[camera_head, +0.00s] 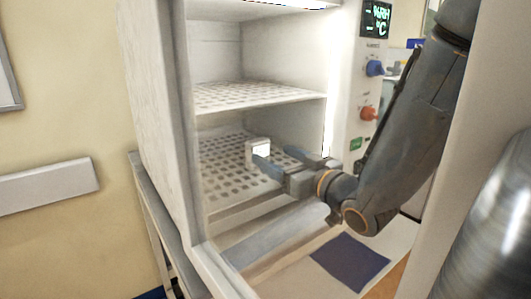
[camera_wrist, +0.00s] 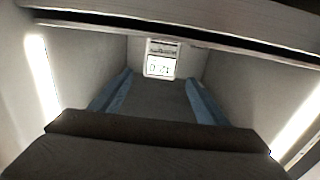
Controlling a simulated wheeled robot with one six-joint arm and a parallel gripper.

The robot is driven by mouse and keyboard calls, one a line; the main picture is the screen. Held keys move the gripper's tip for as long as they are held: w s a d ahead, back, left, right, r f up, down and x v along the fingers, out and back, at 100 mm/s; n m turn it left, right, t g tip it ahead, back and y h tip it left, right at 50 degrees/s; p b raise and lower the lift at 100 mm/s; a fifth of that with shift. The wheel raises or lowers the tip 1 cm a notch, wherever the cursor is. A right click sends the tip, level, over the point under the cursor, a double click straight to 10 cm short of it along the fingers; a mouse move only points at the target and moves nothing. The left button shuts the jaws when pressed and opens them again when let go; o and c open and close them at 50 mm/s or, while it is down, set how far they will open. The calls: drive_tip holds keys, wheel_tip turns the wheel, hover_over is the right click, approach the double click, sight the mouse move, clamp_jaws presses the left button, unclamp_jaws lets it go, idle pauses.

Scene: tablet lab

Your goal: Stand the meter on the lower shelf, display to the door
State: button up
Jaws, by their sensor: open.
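The meter (camera_head: 257,148) is a small white box standing upright on the perforated lower shelf (camera_head: 225,177) inside the cabinet. In the wrist view the meter (camera_wrist: 161,58) shows its lit display with dark digits, facing my gripper and the door opening. My gripper (camera_head: 275,157) reaches in through the opening, low over the shelf. Its blue-grey fingers are open and empty. In the wrist view my gripper (camera_wrist: 158,82) has its fingers spread, with the meter just beyond the tips and seemingly apart from them. The meter's foot is partly hidden by a finger in the head view.
The upper shelf (camera_head: 260,95) is close above my gripper and looks empty. The cabinet's side walls flank it. A control panel with a blue knob (camera_head: 374,68) and an orange knob (camera_head: 369,113) is on the right. A dark blue mat (camera_head: 350,262) lies in front.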

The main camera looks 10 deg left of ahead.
drive_tip(key=shift+v, duration=1.75)
